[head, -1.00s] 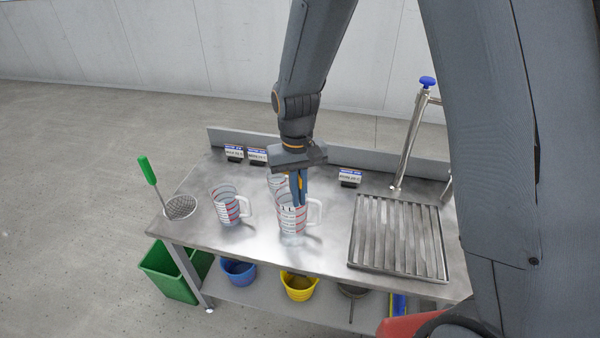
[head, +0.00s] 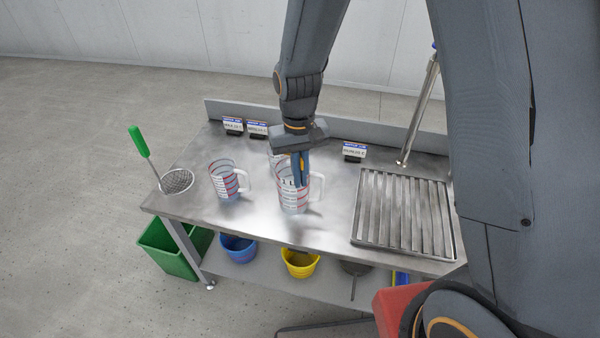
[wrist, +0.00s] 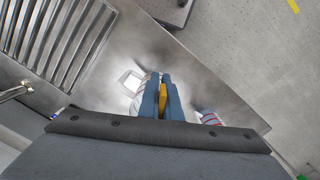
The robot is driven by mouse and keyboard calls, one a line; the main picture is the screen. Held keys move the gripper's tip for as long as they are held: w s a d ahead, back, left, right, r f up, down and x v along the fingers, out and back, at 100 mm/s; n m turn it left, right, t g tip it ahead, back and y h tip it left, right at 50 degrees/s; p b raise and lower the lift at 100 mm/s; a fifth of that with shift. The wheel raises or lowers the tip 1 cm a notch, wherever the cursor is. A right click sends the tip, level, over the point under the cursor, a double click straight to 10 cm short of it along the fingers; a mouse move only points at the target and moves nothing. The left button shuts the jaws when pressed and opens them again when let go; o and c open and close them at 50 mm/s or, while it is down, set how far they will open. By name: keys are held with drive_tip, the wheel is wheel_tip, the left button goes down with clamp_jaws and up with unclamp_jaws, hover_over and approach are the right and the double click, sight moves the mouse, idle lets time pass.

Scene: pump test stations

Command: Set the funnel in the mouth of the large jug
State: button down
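My gripper (head: 300,182) points down at the mouth of the front measuring jug (head: 293,203), a clear jug with red markings and a handle on its right. Its blue-grey fingers (wrist: 164,95) are close together. A yellow-orange piece (wrist: 162,104) shows between them; I cannot tell whether it is held or part of the gripper. Another marked jug (head: 222,185) stands to the left, and a third (head: 276,162) is partly hidden behind my gripper. I cannot tell by sight which is the large jug. I cannot make out a funnel clearly.
The steel table (head: 330,228) holds a strainer (head: 177,181) with a green handle and a slatted drain (head: 402,215). Labels stand along the back ledge. Blue (head: 238,249) and yellow (head: 300,264) buckets and a dark stemmed item (head: 355,268) are on the lower shelf.

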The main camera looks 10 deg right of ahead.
wheel_tip(320, 180, down, 7)
drive_tip(key=b, duration=0.4)
drive_tip(key=shift+b, duration=0.35)
idle(0.5)
drive_tip(key=c, duration=1.4)
unclamp_jaws()
drive_tip(key=shift+r, duration=0.1)
wheel_tip(320, 180, up, 8)
drive_tip(key=p, duration=0.6)
